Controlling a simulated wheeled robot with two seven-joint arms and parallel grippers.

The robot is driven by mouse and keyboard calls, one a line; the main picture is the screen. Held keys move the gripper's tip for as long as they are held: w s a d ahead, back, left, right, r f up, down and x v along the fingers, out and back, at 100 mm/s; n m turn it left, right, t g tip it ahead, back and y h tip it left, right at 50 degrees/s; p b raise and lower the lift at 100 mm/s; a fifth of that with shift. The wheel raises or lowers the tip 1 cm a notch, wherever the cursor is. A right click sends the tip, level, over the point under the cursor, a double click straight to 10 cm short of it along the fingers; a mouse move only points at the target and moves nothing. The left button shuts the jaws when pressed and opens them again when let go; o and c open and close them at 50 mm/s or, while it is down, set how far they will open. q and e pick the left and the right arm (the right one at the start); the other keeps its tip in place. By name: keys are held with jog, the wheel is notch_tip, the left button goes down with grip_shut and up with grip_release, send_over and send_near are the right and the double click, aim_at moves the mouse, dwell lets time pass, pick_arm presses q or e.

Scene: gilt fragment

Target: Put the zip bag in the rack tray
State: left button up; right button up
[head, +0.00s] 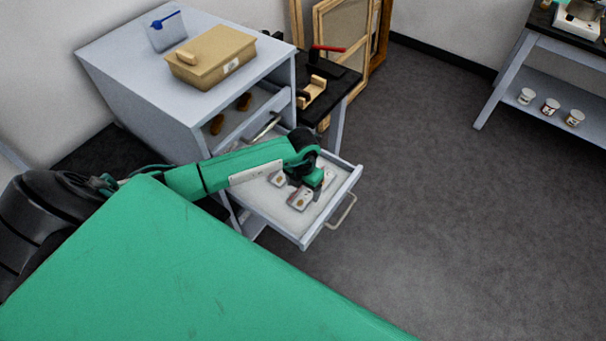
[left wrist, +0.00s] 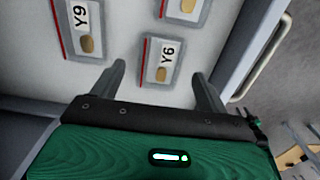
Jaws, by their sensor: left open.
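A pale pulled-out tray (head: 306,241) with a metal handle juts from the grey cabinet. Flat clear zip bags with a red edge, a white label and a tan piece lie in it. One bag (head: 299,200) shows near its front. In the left wrist view, the bag labelled Y6 (left wrist: 160,62) lies between and beyond my open fingertips, the bag labelled Y9 (left wrist: 82,28) lies to the left, and a third bag (left wrist: 187,8) is cut off at the top. My left gripper (head: 318,186) is open and empty over the tray; it also shows in the left wrist view (left wrist: 160,78). My right gripper is out of view.
A tan lidded box (head: 211,57) and a blue scoop (head: 165,19) rest on the cabinet top (head: 130,50). A dark table (head: 335,85) with a red-handled tool stands behind. A bench (head: 508,95) holding several cups stands far right. The floor between is clear.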

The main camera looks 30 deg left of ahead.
aim_at(303, 195)
pick_arm(q)
notch_tip(303, 195, up, 9)
jog(key=b, duration=0.2)
dwell(0.5)
